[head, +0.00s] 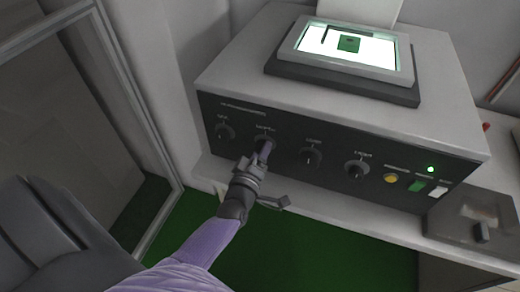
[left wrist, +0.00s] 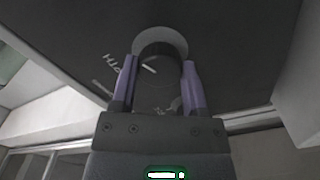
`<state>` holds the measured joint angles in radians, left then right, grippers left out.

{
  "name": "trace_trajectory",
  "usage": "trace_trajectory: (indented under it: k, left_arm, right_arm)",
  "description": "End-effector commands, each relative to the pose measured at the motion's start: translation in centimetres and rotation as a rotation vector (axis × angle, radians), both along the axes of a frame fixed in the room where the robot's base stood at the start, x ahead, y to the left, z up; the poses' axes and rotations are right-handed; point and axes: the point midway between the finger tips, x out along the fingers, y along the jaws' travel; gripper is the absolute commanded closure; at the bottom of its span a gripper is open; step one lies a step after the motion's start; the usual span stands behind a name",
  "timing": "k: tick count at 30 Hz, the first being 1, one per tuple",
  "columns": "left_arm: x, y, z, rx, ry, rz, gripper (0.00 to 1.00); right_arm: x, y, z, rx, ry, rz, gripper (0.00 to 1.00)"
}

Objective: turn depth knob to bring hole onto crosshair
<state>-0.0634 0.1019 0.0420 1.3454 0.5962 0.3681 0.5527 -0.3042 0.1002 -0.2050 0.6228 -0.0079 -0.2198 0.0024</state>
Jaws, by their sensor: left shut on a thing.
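The depth knob (left wrist: 160,52) is a round dark knob on the front panel, second from the left in the head view. My left gripper (head: 262,156) reaches it from below and is shut on it, one finger on each side in the left wrist view (left wrist: 160,85). In the head view the fingers partly cover the knob. The lit screen (head: 345,45) on top of the machine shows a green square (head: 349,44) with a small dark mark near its upper edge. A crosshair and hole are too small to tell apart. My right gripper is out of view.
Other knobs sit on the panel: one at the left (head: 225,131), two to the right (head: 311,157) (head: 357,169). A shelf edge runs under the machine.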

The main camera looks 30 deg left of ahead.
Motion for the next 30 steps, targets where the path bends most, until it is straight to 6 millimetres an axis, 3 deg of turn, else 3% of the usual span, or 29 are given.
trace_trajectory:
  k: [15, 30]
  left_arm:
    - [0.0, 0.0, 0.0, 0.412, 0.102, 0.000, 1.00]
    - [0.0, 0.0, -0.1, 0.579, 0.142, -0.001, 1.00]
  right_arm:
    - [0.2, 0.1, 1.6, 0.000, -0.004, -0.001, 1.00]
    - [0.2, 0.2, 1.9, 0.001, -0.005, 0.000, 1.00]
